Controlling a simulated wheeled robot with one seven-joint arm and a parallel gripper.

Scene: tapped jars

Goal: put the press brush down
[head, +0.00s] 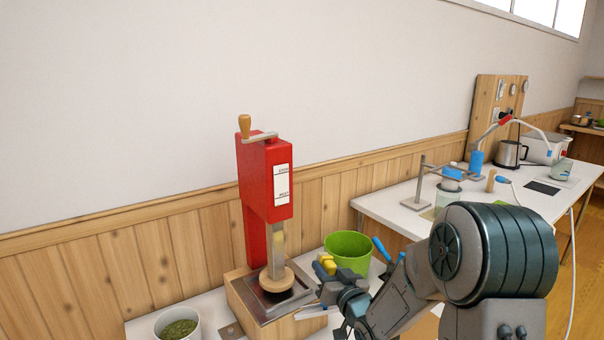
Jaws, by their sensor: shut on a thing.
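The red press (267,180) stands on a wooden base with a dark metal tray (268,302) and a round wooden pressing disc (276,279) low over it. My gripper (328,289) is just right of the press tray, pointing left. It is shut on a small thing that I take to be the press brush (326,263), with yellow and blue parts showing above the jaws. The brush's bristles cannot be made out, and I cannot tell whether it touches the tray or the table. My wrist hides part of the table.
A green bin (348,250) stands just behind my gripper, with a blue-handled tool (381,248) beside it. A white pot of green leaves (177,325) is at the front left. A second white table (405,209) with lab gear and a kettle (508,154) is at right.

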